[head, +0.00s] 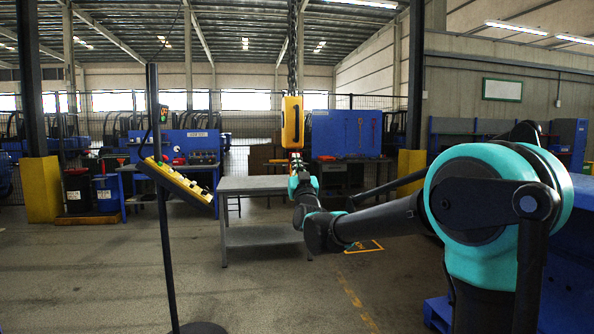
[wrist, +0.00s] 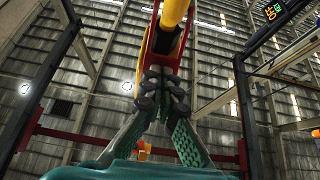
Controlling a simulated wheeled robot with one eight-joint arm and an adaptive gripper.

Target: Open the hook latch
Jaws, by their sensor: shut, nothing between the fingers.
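A yellow hoist block (head: 292,122) hangs from a chain in the head view. A small red hook part (head: 295,160) shows below it, mostly hidden by my gripper (head: 296,172). In the wrist view, a yellow part (wrist: 174,13) and a red part (wrist: 147,48) with a dark piece between its sides stand directly beyond the fingertips. My gripper (wrist: 162,92) is shut and empty, its dark fingertips together at the lower end of the red part. I cannot tell whether they touch it. The latch is not clearly distinguishable.
A pendant control box (head: 178,182) on a dark pole stands left of my arm. A grey table (head: 255,184) stands behind the hook. Yellow-based columns (head: 42,190) stand farther off. The floor between pole and arm looks clear.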

